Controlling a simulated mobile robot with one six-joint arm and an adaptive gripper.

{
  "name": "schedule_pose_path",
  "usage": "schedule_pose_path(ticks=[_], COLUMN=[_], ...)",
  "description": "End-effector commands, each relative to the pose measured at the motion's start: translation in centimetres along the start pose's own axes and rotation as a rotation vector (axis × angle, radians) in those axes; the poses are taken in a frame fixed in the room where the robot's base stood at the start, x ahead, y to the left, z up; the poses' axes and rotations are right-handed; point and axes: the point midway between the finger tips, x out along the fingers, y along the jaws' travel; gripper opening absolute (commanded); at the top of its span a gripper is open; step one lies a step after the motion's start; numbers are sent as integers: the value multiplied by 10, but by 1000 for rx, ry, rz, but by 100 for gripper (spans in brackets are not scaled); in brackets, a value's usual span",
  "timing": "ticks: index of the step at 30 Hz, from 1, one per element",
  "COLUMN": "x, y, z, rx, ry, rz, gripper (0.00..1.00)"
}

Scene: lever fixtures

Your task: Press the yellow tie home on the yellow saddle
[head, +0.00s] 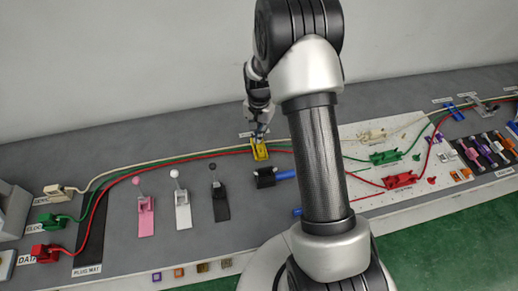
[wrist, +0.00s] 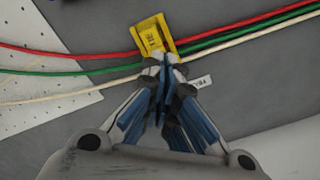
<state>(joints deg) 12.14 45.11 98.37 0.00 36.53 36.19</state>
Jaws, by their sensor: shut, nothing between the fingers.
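The yellow saddle (head: 259,152) stands on the grey bench around the cable run, just beyond my gripper; in the wrist view it is a yellow frame (wrist: 144,47) with a small label. The yellow tie (wrist: 156,34) seems to be the piece within that frame, but I cannot clearly separate the two or tell how far down it sits. My gripper (wrist: 163,62) is shut and empty, its fingertips at the saddle's near edge and hiding part of it and the cables. Whether they touch is unclear. My gripper also shows over the saddle in the head view (head: 259,136).
Red (wrist: 235,27), green (wrist: 240,38) and cream (wrist: 245,43) cables run through the saddle area. A black clamp-like block (head: 266,178) with a blue handle is close by. Pink (head: 146,218), white (head: 183,211) and black (head: 221,205) lever fixtures stand left. A white pegboard (head: 350,140) lies right.

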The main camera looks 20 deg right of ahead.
Motion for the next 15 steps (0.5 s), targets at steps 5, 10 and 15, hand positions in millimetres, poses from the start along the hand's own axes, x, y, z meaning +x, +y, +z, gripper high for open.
schedule_pose_path(ticks=[5, 10, 15], x=[2, 6, 9], y=[0, 0, 0], z=[0, 0, 0], rx=[0, 0, 0], ry=[0, 0, 0], rz=[0, 0, 0], gripper=[0, 0, 0])
